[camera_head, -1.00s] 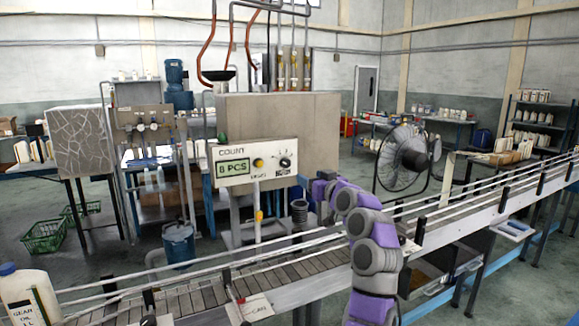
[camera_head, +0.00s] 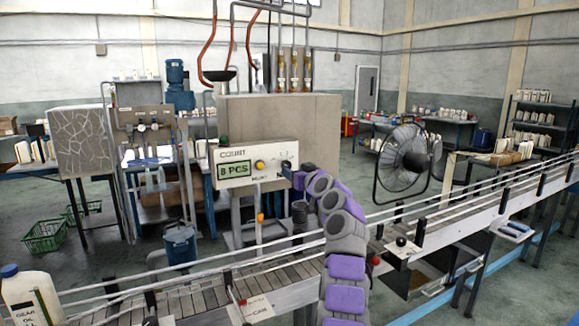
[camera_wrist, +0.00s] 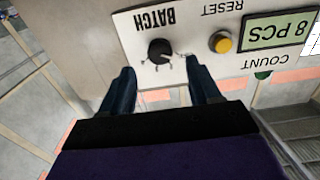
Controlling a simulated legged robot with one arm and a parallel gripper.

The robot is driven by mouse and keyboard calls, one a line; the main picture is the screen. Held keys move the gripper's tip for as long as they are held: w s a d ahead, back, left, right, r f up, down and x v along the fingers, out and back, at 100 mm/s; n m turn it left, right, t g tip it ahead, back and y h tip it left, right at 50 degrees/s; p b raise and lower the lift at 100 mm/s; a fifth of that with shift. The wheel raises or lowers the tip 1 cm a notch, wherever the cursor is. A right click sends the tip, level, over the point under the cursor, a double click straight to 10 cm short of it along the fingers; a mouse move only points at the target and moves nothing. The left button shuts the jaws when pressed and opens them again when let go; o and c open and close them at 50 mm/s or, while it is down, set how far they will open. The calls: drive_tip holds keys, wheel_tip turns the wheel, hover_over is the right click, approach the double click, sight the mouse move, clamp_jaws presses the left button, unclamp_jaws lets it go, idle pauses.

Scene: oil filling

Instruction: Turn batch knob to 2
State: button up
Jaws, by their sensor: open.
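The black batch knob (camera_wrist: 160,52) sits on the white control panel (camera_head: 232,185) under the BATCH label, which appears upside down in the wrist view. Small marks surround the knob, but its numbers and pointer setting are too small to read. My gripper (camera_wrist: 160,65) is open, with its two dark fingers pointing at the panel on either side of the knob. The fingers look apart from the knob. In the head view my gripper is at the panel's right end and largely covers the knob. The panel display (camera_head: 235,170) reads 8 PCS.
A yellow reset button (camera_wrist: 221,42) sits beside the knob, past one finger. A conveyor (camera_head: 190,298) with rails runs below the panel. A white oil jug (camera_head: 32,300) stands at the lower left. A large fan (camera_head: 405,160) stands to the right.

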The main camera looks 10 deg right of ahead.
sight(288, 165)
drive_tip(key=shift+w+a+r+p, duration=0.1)
drive_tip(key=shift+w+r+p, duration=0.05)
drive_tip(key=shift+w+p, duration=0.35)
drive_tip(key=shift+w+a+r+p, duration=0.1)
drive_tip(key=shift+w+p, duration=0.35)
drive_tip(key=shift+w, duration=0.05)
drive_tip(key=shift+w+a+r+p, duration=0.1)
drive_tip(key=shift+w+a+p, duration=0.3)
drive_tip(key=shift+p, duration=0.6)
drive_tip(key=p+x, duration=0.1)
drive_tip(key=p, duration=0.3)
drive_tip(key=shift+w, duration=0.4)
drive_tip(key=shift+w+p, duration=0.1)
drive_tip(key=shift+p, duration=0.35)
drive_tip(key=shift+w+f, duration=0.1)
drive_tip(key=shift+f, duration=0.15)
drive_tip(key=shift+c, duration=0.3)
drive_tip(key=c, duration=0.9)
drive_tip(key=shift+c, duration=0.2)
